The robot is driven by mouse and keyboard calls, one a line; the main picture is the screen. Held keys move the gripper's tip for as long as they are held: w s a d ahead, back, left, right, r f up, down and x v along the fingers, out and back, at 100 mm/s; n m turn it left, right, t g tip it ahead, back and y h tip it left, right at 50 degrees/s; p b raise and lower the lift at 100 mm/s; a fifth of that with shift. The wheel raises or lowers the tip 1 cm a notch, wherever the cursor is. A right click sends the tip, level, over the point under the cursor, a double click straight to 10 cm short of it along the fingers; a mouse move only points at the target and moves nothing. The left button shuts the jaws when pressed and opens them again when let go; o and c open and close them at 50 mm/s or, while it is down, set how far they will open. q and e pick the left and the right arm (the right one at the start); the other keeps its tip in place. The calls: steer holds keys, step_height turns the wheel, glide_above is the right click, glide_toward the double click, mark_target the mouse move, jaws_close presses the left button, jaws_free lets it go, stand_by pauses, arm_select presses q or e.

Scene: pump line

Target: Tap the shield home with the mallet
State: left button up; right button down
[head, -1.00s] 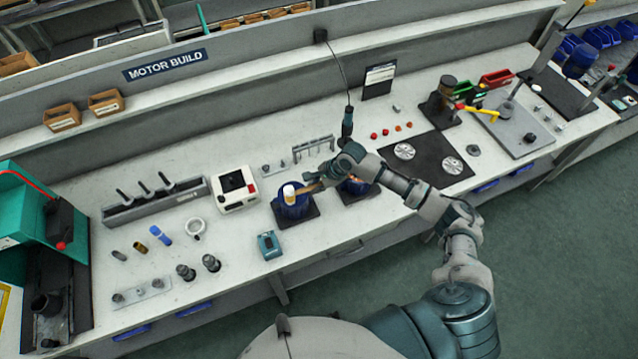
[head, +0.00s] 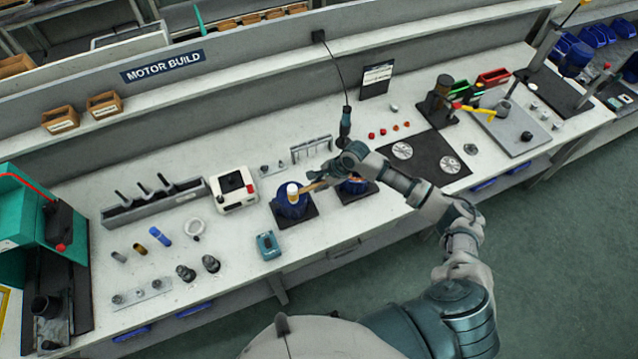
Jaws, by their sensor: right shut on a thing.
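My right gripper (head: 330,176) is shut on the wooden handle of the mallet (head: 293,191). The mallet's pale and tan head is upright over the left blue motor housing (head: 291,209). I cannot tell whether the head touches what lies below it. Any shield on that housing is hidden or too small to make out. A second blue housing (head: 352,188) with copper inside stands to the right, partly behind my gripper. Two silver discs, one left (head: 402,150) and one right (head: 449,165), lie on a black mat. My left gripper is not in view.
A white and red device (head: 235,190) stands left of the housings, and a teal meter (head: 268,245) lies in front. A hanging screwdriver (head: 345,123) is close behind my right gripper. A teal press (head: 40,235) stands at the far left. The front bench edge is mostly clear.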

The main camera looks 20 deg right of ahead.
steer(key=shift+d+r, duration=0.1)
steer(key=shift+d, duration=0.9)
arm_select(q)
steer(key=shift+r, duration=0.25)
arm_select(e)
steer(key=shift+a, duration=0.2)
steer(key=shift+a, duration=0.1)
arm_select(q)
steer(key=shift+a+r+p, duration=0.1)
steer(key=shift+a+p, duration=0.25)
arm_select(e)
steer(key=shift+a, duration=0.2)
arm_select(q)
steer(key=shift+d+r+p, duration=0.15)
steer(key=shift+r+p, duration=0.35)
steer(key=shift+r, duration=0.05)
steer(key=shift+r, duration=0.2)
arm_select(e)
steer(key=shift+a, duration=0.2)
steer(key=shift+a, duration=0.1)
